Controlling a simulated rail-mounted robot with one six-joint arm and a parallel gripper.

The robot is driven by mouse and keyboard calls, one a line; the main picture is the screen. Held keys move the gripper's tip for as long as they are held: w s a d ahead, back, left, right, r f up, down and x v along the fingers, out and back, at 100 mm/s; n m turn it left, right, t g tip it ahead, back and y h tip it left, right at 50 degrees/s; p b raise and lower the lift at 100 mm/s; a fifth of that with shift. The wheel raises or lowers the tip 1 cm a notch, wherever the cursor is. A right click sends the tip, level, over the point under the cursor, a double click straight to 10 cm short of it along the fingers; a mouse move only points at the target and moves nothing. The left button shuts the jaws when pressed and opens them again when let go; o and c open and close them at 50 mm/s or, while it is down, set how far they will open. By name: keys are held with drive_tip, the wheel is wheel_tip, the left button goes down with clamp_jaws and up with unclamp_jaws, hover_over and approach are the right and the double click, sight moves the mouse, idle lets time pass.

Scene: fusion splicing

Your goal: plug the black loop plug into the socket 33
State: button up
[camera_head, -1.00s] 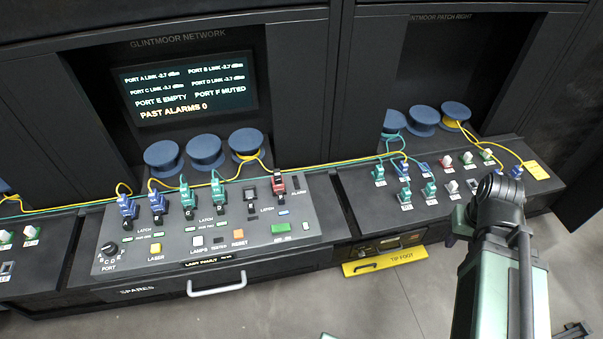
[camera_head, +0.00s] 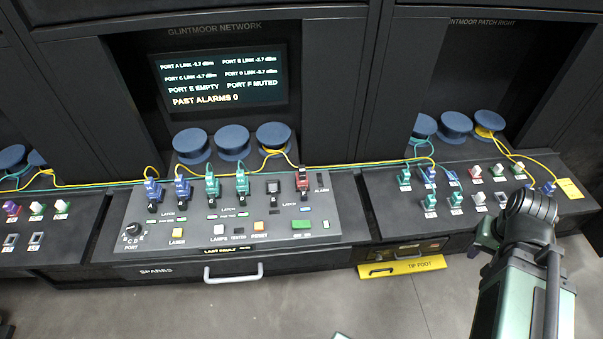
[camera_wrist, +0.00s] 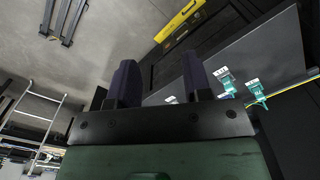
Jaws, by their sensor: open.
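I cannot make out the black loop plug for sure in either view. Socket 33 cannot be picked out either, as the small labels are too small to read. The right patch panel (camera_head: 381,207) bears several white, teal, blue and red plugs. My gripper (camera_wrist: 160,80) is open in the wrist view, with its two dark fingers apart and nothing seen between them. Past the fingers, teal plugs (camera_wrist: 257,90) stand on a grey panel. In the head view my arm is at the right, in front of the right panel, and its fingertips cannot be made out.
The middle console (camera_head: 140,215) has coloured latched plugs, buttons and a drawer handle (camera_head: 233,276). Its screen (camera_head: 222,78) reads port E empty, port F muted. Yellow and teal cables run along the panels. A yellow tip foot plate (camera_head: 410,267) juts out low. Open floor lies in front.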

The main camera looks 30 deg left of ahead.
drive_tip(key=shift+o, duration=0.2)
drive_tip(key=shift+o, duration=0.8)
drive_tip(key=shift+a, duration=0.1)
wheel_tip(320, 180, up, 5)
drive_tip(key=n+p, duration=0.5)
drive_tip(key=n, duration=0.3)
hover_over(302, 168)
drive_tip(key=shift+a, duration=0.15)
drive_tip(key=shift+r+m, duration=0.1)
drive_tip(key=shift+m, duration=0.2)
wheel_tip(302, 168, down, 9)
drive_tip(key=b, duration=0.9)
